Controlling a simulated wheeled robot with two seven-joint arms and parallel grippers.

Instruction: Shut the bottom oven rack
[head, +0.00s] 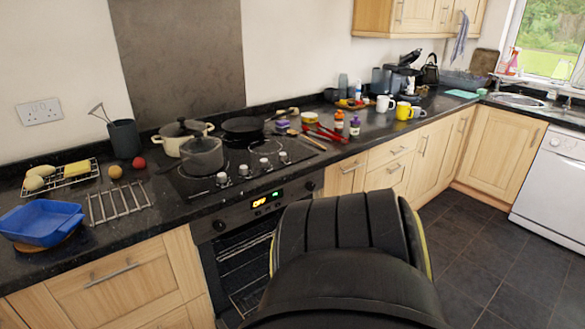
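The oven (214,227) is built in under the black counter, below the hob, with a lit display (268,199) on its control panel. Its dark front opening shows metal rack wires (243,263) at more than one height. The lower wires (250,297) seem to belong to a lower rack, but a large black rounded shape hides the right side and much of the bottom of the oven. I cannot tell how far any rack is pulled out, nor where the oven door is. Neither of my grippers is in view.
The large black shape with yellow edges (340,265) fills the lower middle. On the hob stand a grey pot (202,157) and a frying pan (243,128). A blue dish (42,221) sits at the counter's left. Tiled floor (480,262) is clear to the right, before the white dishwasher (555,190).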

